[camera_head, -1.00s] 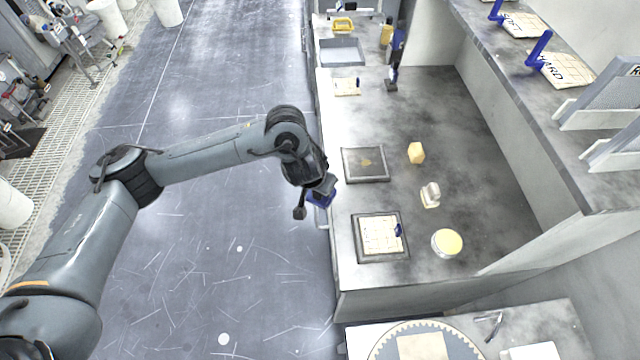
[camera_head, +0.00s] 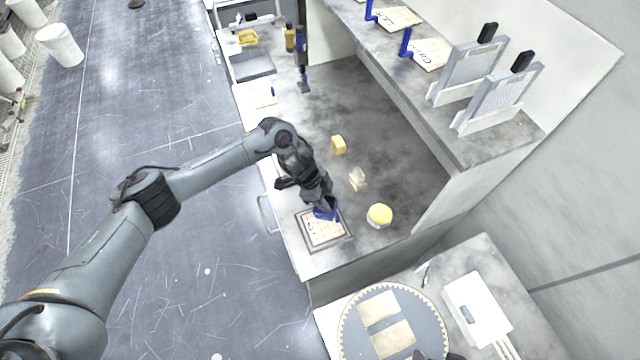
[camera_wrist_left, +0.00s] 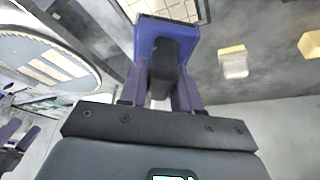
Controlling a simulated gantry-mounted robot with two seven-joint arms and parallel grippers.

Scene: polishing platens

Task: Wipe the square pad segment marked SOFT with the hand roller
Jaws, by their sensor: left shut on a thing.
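My left gripper (camera_head: 322,203) is shut on a blue tool (camera_head: 326,214), which I take to be the hand roller. In the left wrist view the tool (camera_wrist_left: 150,38) has a broad blue part and a dark handle between the fingers. It is over the upper right part of a square, grid-lined pad (camera_head: 318,232) in a dark-edged tray; contact cannot be told. The pad has black marks too small to read.
A yellow block (camera_head: 338,145), a whitish block (camera_head: 357,179) and a round yellow-topped tub (camera_head: 379,215) stand right of the pad. Two upright grey plates stand on the shelf.

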